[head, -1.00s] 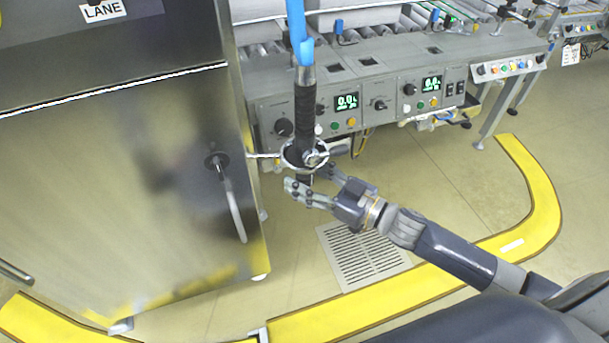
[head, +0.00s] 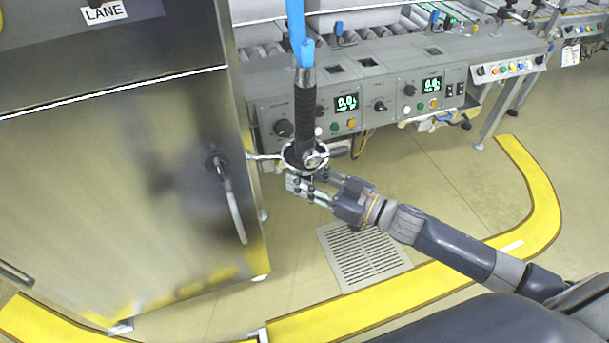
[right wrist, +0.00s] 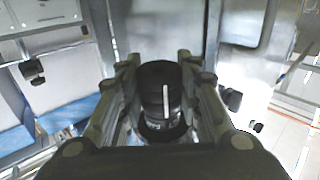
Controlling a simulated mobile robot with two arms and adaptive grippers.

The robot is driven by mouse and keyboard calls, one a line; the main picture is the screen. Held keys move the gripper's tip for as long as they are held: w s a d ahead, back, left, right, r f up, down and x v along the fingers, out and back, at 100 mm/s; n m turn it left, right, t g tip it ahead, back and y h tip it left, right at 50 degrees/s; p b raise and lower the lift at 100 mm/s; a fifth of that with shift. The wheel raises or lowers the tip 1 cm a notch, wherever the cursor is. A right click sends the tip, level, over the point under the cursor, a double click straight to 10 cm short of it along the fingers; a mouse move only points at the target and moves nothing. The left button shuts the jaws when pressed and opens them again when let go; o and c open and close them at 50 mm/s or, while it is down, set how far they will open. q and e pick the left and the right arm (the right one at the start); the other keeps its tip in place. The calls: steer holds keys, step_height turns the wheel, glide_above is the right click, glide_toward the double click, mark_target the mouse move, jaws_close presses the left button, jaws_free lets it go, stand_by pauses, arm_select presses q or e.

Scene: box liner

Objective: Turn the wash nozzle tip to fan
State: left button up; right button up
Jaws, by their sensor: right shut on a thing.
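The wash nozzle (head: 304,110) hangs upright on a blue hose (head: 298,35), its lower end seated in a ring holder (head: 290,158) that sticks out from the steel cabinet. My right gripper (head: 305,182) is just below the ring, its fingers around the nozzle tip. In the right wrist view the black nozzle tip (right wrist: 160,80) with a white line mark stands between the two fingers of my right gripper (right wrist: 160,92), which is shut on it. The head view hides most of the tip behind the fingers. My left gripper is not in view.
A steel cabinet (head: 120,190) with a handle (head: 230,200) stands close on the left. A grey control panel (head: 370,105) with knobs and displays is behind the nozzle. A floor grate (head: 360,255) and yellow floor strip (head: 400,285) lie below; the floor at right is clear.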

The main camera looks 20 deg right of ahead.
steer(key=shift+w+d+n+g+y, duration=0.1)
steer(key=shift+w+n+g+y, duration=0.05)
steer(key=shift+n+g+y, duration=1.25)
steer(key=shift+g+y, duration=0.1)
steer(key=shift+g, duration=0.1)
steer(key=shift+n+g+y, duration=0.3)
steer(key=shift+n+g, duration=0.1)
steer(key=shift+g, duration=0.2)
steer(key=n+g+y+b, duration=0.1)
steer(key=n+g, duration=0.1)
steer(key=g, duration=0.1)
steer(key=n+g+y+b, duration=0.1)
steer(key=n+g+b, duration=0.1)
steer(key=g, duration=0.2)
steer(key=shift+f+n, duration=0.1)
steer(key=shift+n, duration=0.3)
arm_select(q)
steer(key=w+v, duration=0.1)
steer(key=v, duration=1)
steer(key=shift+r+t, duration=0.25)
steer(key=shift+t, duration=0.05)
arm_select(e)
steer(key=shift+n+g+y, duration=0.3)
steer(key=shift+g, duration=0.2)
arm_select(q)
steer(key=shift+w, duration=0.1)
arm_select(e)
steer(key=o, duration=1.1)
